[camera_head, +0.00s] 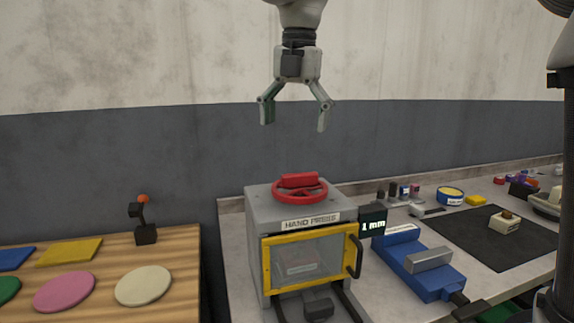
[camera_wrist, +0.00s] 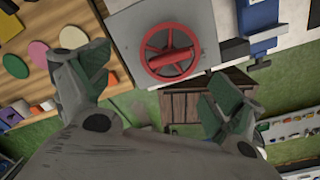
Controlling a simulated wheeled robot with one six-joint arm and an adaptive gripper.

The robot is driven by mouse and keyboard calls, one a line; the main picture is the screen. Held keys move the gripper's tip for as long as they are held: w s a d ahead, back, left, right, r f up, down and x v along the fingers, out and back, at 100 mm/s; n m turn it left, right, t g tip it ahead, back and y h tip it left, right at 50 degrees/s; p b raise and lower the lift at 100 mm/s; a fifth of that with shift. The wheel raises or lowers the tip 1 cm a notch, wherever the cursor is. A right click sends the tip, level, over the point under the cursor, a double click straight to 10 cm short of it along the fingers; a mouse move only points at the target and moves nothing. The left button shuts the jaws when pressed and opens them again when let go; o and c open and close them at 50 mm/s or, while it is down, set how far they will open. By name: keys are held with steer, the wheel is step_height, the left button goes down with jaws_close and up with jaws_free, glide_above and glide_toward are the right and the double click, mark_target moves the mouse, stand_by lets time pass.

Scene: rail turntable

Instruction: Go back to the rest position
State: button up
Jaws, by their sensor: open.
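My gripper (camera_head: 295,113) hangs fingers down in the air, above and apart from the hand press. Its two fingers are spread wide with nothing between them. In the wrist view the open fingers (camera_wrist: 150,98) frame the space just below the press's red handwheel (camera_wrist: 170,50). The grey hand press (camera_head: 258,215) stands on the bench, with the red wheel (camera_head: 287,193) on top and a yellow-framed door (camera_head: 266,265) that looks shut. A pale block shows dimly behind the door's window. A small display on its side (camera_head: 373,224) reads 1 mm.
A wooden table (camera_head: 185,248) at the left holds coloured discs, flat plates and a small red-topped stand (camera_head: 146,232). Right of the press lie a blue vise (camera_head: 420,268) and a black mat (camera_head: 460,238) with a small block (camera_head: 503,223). The air around my gripper is clear.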

steer(key=f+m, duration=0.1)
steer(key=m, duration=0.1)
steer(key=d+f+m, duration=0.1)
steer(key=f+m, duration=0.2)
steer(key=m, duration=0.1)
steer(key=shift+s+d+f+m, duration=0.15)
steer(key=shift+s+m, duration=0.15)
steer(key=shift+s, duration=0.05)
steer(key=d+f+m, duration=0.1)
steer(key=d+m, duration=0.2)
steer(key=s+d+f+m, duration=0.1)
steer(key=d+f+m, duration=0.1)
steer(key=d+m, duration=0.1)
steer(key=s+d+f+m, duration=0.1)
steer(key=d+m, duration=0.3)
steer(key=m, duration=0.1)
steer(key=shift+s+f+t, duration=0.2)
steer(key=shift+f+t, duration=0.05)
steer(key=shift+t, duration=0.05)
steer(key=s+d+f+m+t, duration=0.1)
steer(key=s+d+f+m, duration=0.2)
steer(key=s+d+m, duration=0.4)
steer(key=s+d+f+m+t, duration=0.2)
steer(key=s+d+m, duration=0.5)
steer(key=d, duration=0.8)
steer(key=shift+s+d+f+h, duration=0.3)
steer(key=shift+d+f, duration=0.05)
steer(key=shift+f, duration=0.5)
